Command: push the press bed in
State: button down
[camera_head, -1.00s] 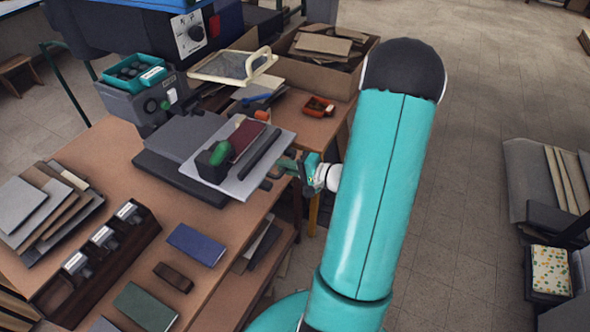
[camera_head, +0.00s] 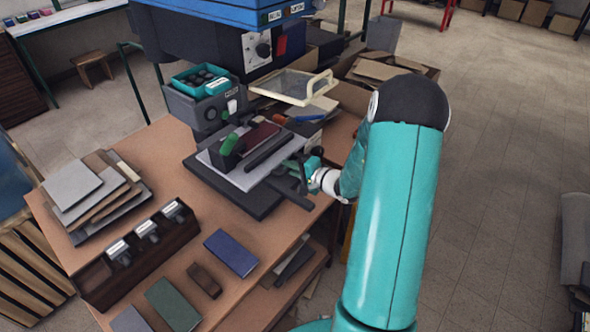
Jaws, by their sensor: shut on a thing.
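The press bed (camera_head: 236,177) is a pale grey plate at the middle of the view, lying over a dark flat base (camera_head: 238,201) on the workbench. On it lie a dark red cover (camera_head: 262,137), a green-handled piece (camera_head: 229,145) and a dark bar (camera_head: 268,151). The blue press (camera_head: 205,19) stands behind it. My gripper (camera_head: 301,168) is at the bed's right front edge, shut on what looks like its handle. The jaws partly hide the hold.
A clear guard (camera_head: 295,86) with a cream frame hangs above the bed's far side. A box of boards (camera_head: 395,66) stands behind my arm. A dark wooden rack (camera_head: 145,255), stacked boards (camera_head: 78,188) and a blue cover (camera_head: 231,253) occupy the workbench front.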

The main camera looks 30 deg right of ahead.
jog(key=shift+a, duration=0.1)
jog(key=c, duration=1.5)
grip_release()
jog(key=shift+c, duration=0.2)
jog(key=v, duration=1.3)
jog(key=shift+s, duration=0.4)
jog(key=shift+o, duration=0.4)
jog(key=shift+r, duration=0.1)
